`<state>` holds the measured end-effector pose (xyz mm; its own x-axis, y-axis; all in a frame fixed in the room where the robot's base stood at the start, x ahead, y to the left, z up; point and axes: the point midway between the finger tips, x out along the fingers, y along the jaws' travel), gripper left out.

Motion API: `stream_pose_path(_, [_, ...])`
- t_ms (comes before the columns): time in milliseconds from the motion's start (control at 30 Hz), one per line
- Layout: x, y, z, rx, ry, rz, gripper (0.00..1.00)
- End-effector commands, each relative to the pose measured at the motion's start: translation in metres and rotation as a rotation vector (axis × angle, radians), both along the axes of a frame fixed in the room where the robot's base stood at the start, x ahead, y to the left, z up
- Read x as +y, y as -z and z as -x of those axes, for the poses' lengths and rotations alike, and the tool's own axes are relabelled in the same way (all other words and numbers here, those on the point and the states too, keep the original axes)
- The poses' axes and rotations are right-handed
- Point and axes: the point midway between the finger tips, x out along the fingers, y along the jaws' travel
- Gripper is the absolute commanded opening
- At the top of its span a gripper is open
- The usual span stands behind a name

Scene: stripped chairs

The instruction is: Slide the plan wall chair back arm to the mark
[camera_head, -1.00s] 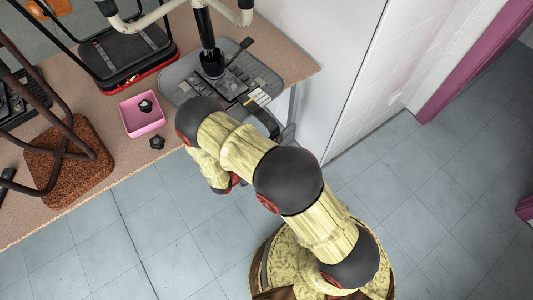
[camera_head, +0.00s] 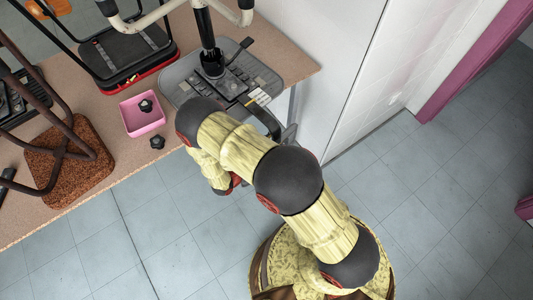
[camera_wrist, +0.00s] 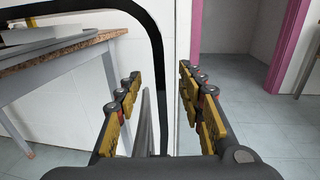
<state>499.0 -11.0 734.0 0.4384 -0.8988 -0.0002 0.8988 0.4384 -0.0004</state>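The upturned chair's grey seat (camera_head: 178,78) lies on the table with its black mechanism and post (camera_head: 207,30) on top. A black bar, apparently the back arm (camera_head: 268,119), reaches from the mechanism over the table edge toward my gripper. A pale marked strip (camera_head: 259,98) shows near its upper end. In the wrist view the bar (camera_wrist: 156,45) bends from the upper left and runs down between my fingers. My gripper (camera_wrist: 160,92) is open around it, with gaps showing on both sides. In the head view my arm mostly hides the gripper.
The brown table (camera_head: 120,193) carries a pink tray (camera_head: 133,123) with a black knob in it and another knob (camera_head: 157,142) beside it. Other upturned chairs stand to the left. A white wall or cabinet (camera_head: 335,70) rises close at the right. Tiled floor (camera_head: 440,200) is free beyond.

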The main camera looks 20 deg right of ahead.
Motion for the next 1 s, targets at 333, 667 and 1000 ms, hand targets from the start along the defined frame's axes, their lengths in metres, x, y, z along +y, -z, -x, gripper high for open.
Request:
stream_pose_path(333, [0.016, 0.000, 0.007, 0.000, -0.002, 0.000, 0.39])
stream_pose_path(667, [0.037, 0.000, 0.017, -0.001, -0.002, 0.000, 0.39])
stream_pose_path(1000, [0.054, 0.000, 0.026, -0.001, 0.000, 0.000, 0.39])
